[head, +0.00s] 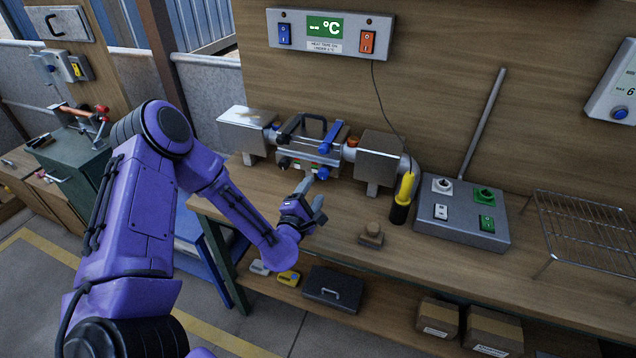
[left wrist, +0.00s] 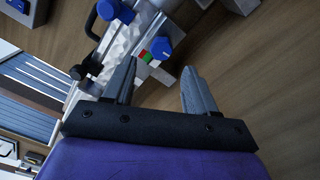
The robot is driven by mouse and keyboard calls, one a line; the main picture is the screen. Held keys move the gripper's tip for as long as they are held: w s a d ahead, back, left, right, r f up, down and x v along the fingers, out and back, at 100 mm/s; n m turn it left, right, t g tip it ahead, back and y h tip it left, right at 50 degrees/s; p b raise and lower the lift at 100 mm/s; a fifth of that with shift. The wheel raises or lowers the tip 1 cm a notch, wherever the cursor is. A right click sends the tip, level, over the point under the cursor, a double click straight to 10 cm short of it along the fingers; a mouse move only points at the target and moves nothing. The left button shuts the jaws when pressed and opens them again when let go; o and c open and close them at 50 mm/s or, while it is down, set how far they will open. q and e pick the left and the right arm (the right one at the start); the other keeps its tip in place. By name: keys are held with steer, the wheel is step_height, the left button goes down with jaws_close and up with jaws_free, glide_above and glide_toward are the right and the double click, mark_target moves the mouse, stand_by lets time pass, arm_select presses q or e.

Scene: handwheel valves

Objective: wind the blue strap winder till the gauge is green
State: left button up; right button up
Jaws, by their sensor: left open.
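A grey metal device (head: 302,153) with a dark handle on top stands on the wooden bench. A blue winder part (head: 330,137) sits on its right side. In the left wrist view a blue knob (left wrist: 163,47) shows beside a small red and green gauge strip (left wrist: 147,57); I cannot make out a pointer on it. My left gripper (head: 315,199) is open and empty in front of the device, its fingers toward it. In the left wrist view the fingers (left wrist: 160,70) stand apart, and the knob appears beyond the gap, with no contact seen. My right gripper is not in view.
Metal boxes (head: 380,158) flank the device. A yellow and black tool (head: 403,197), a small brown block (head: 372,235) and a grey switch box (head: 462,214) stand to the right. A wire rack (head: 585,232) is farther right. Boxes and a case (head: 334,289) lie on the lower shelf.

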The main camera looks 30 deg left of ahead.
mark_target(322, 176)
arm_select(q)
steer(key=shift+f+b+x, duration=0.2)
steer(key=shift+b+x, duration=0.25)
steer(key=shift+x, duration=2.65)
steer(key=shift+w, duration=0.1)
steer(key=shift+r, duration=0.1)
steer(key=c, duration=0.8)
